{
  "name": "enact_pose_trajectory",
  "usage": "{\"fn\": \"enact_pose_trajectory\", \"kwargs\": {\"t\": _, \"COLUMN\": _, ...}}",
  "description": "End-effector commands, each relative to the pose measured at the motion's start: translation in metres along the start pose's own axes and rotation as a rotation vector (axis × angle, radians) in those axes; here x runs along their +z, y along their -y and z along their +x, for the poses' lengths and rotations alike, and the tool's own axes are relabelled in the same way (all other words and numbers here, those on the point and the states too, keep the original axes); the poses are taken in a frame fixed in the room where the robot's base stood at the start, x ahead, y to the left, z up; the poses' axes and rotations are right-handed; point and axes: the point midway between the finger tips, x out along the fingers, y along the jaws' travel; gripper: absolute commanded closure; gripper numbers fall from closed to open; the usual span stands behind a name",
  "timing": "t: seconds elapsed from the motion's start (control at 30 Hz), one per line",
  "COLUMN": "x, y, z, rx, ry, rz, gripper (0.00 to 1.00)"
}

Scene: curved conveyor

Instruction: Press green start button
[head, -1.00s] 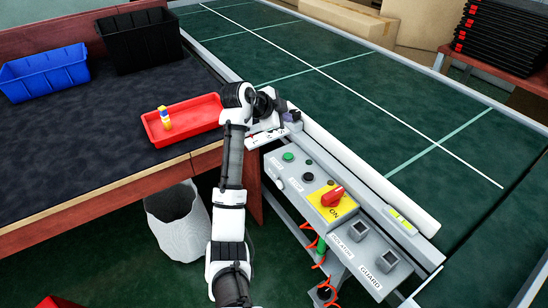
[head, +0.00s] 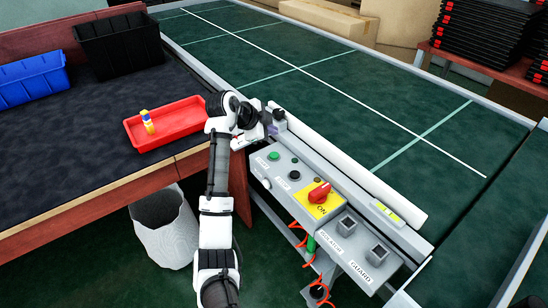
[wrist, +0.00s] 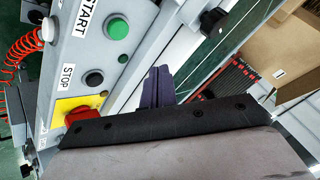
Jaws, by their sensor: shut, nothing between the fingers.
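The green start button (head: 274,156) sits at the far end of a grey control panel (head: 338,244) beside the conveyor. It also shows in the wrist view (wrist: 117,28), next to the word START. A black stop button (head: 295,175) is just nearer, and it shows in the wrist view too (wrist: 94,78). My gripper (head: 278,115) is shut and empty, beyond the green button over the conveyor's near rail. In the wrist view my gripper (wrist: 158,84) shows dark closed fingers to the right of both buttons. They are apart from the green button.
A red rotary switch (head: 319,193) on a yellow plate stands up from the panel. A red tray (head: 178,132) with a small blue-and-yellow item lies on the left table. The green conveyor belt (head: 330,95) is clear.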

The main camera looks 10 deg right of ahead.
Motion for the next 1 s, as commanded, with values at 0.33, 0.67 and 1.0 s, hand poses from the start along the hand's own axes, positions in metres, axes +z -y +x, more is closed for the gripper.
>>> {"fn": "enact_pose_trajectory", "kwargs": {"t": 0.33, "x": 0.028, "y": -0.027, "z": 0.037, "rx": 0.000, "ry": 0.000, "rz": -0.002, "gripper": 1.00}}
{"fn": "enact_pose_trajectory", "kwargs": {"t": 0.67, "x": 0.033, "y": -0.033, "z": 0.046, "rx": 0.000, "ry": 0.000, "rz": -0.001, "gripper": 1.00}}
{"fn": "enact_pose_trajectory", "kwargs": {"t": 1.0, "x": 0.033, "y": -0.033, "z": 0.045, "rx": 0.000, "ry": 0.000, "rz": -0.001, "gripper": 1.00}}
